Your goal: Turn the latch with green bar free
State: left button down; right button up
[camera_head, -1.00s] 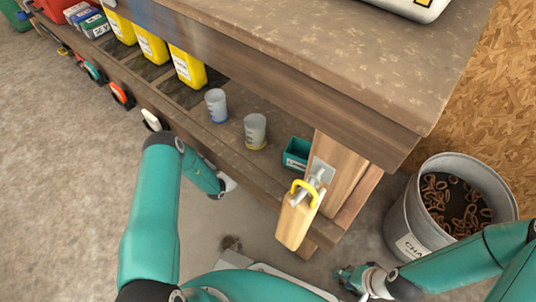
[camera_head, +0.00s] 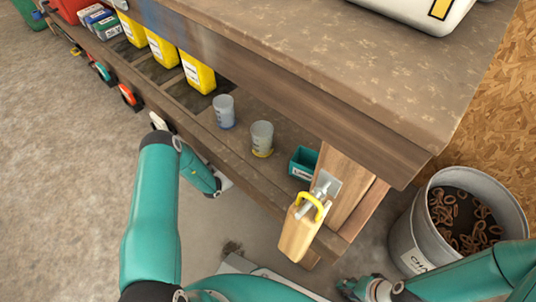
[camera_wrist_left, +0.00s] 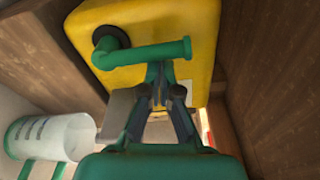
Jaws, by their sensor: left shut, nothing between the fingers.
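In the left wrist view a green bar (camera_wrist_left: 150,54) runs sideways from a dark round seat across the face of a yellow body (camera_wrist_left: 190,18). My left gripper (camera_wrist_left: 161,82) is shut and empty, its fingertips right at the lower side of the bar; I cannot tell whether they touch it. In the head view the end of my left arm is partly hidden at the shelf edge, and I cannot pick out the green bar. My right gripper (camera_head: 352,289) is low at the bottom right, away from the bench; its finger opening is unclear.
A wooden block with a yellow handle (camera_head: 311,206) hangs at the bench leg. Two cups (camera_head: 224,112) and a teal bin (camera_head: 303,162) stand on the shelf near yellow containers (camera_head: 198,75). A metal bucket (camera_head: 408,232) stands right. A pale cylinder (camera_wrist_left: 52,137) and wooden walls flank my left gripper.

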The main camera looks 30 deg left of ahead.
pick_arm(q)
jog(key=shift+a, duration=0.15)
dwell(0.3)
jog(key=v, duration=1.2)
jog(key=shift+f, duration=0.15)
